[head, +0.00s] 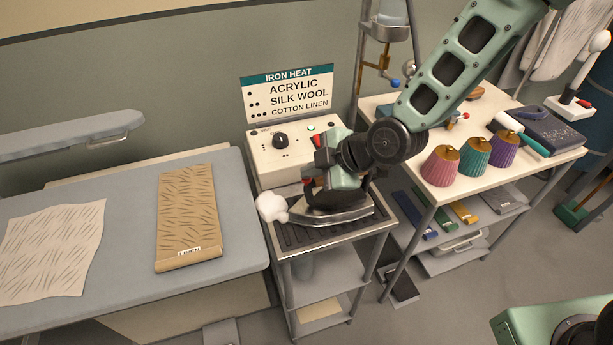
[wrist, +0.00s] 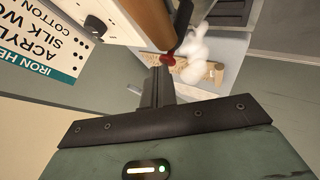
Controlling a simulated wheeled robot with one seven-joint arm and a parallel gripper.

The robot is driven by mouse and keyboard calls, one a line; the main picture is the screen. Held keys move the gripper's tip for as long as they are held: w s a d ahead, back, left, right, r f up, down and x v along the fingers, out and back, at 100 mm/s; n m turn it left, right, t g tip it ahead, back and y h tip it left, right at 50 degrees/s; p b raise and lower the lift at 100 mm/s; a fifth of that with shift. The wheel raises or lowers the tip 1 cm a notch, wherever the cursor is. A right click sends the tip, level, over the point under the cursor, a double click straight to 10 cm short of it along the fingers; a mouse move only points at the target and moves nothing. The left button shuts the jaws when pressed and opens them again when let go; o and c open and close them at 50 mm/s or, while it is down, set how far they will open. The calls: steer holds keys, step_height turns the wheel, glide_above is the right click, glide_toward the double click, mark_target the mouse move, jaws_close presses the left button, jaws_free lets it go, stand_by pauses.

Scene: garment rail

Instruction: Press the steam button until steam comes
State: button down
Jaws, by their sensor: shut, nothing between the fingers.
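The iron (head: 340,214) rests on its dark ribbed stand, its nose to the left. A white puff of steam (head: 270,207) stands at its nose, and white puffs also show in the wrist view (wrist: 195,48). My gripper (head: 312,183) is over the iron from above, its jaws closed together and holding nothing. In the wrist view my shut fingers (wrist: 159,74) reach down to the red steam button (wrist: 169,58), with the tips at or against it. My gripper and arm hide part of the iron's handle in the head view.
The white control box (head: 272,155) with a black dial stands close behind the iron, below the heat sign (head: 288,93). An ironing board (head: 120,225) with cloth is on the left. A table with several coloured cones (head: 441,167) is on the right.

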steer(key=shift+r+p, duration=0.5)
steer(key=shift+r, duration=0.35)
steer(key=shift+r, duration=0.1)
step_height(320, 180, up, 5)
steer(key=p, duration=0.3)
stand_by(0.5)
steer(key=s+d+m+g+h+b, duration=0.2)
steer(key=s+d+m+h+b, duration=0.1)
steer(key=s, duration=0.8)
steer(key=s+d+m+g+h+b, duration=0.2)
steer(key=s+d+m+h+b, duration=0.2)
steer(key=s+m, duration=0.5)
steer(key=s+d+b, duration=0.2)
steer(key=s+d, duration=0.1)
steer(key=shift+s+d+r+m+g, duration=0.3)
steer(key=shift+d+m+g, duration=0.1)
